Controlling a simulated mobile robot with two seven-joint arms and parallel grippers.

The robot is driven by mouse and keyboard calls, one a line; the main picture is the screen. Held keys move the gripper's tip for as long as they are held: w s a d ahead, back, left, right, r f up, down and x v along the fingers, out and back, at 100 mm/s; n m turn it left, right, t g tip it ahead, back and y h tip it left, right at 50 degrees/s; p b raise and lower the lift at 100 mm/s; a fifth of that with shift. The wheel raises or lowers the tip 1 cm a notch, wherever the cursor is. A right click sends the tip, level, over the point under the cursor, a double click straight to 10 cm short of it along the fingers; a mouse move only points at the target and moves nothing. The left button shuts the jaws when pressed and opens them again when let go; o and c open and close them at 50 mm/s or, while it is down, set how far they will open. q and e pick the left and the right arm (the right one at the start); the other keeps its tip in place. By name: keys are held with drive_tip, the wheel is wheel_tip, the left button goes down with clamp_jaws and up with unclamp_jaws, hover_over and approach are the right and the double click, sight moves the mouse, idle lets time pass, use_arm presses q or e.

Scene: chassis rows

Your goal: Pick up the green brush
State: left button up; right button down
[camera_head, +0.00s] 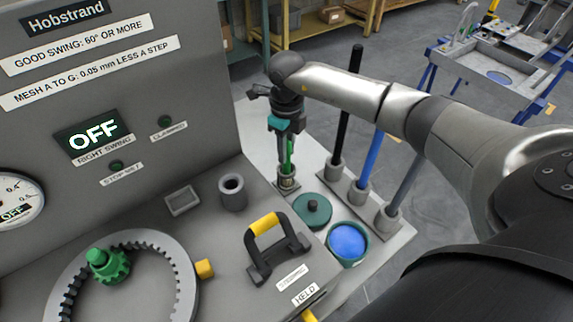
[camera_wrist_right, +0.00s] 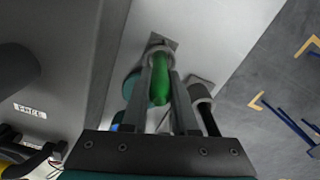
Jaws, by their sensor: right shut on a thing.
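The green brush (camera_head: 288,165) stands upright in a small holder (camera_head: 287,184) on the light grey bench top. My right gripper (camera_head: 286,150) comes down over it from above and is shut on its green handle. In the right wrist view the green handle (camera_wrist_right: 160,82) lies between the two fingers of the right gripper (camera_wrist_right: 160,88), with its far end at the holder's ring (camera_wrist_right: 162,50). The brush's lower end is hidden in the holder. My left gripper is not in view.
Black, blue and grey rods (camera_head: 370,155) stand in holders right of the brush, close to my right arm. A dark green round lid (camera_head: 312,209) and a pot with blue contents (camera_head: 348,241) sit in front. A grey machine with a yellow-grip handle (camera_head: 264,224) fills the left.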

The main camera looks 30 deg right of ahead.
drive_tip(key=shift+r, duration=0.1)
idle(0.3)
wheel_tip(320, 180, up, 20)
drive_tip(key=p, duration=0.1)
idle(0.4)
idle(0.5)
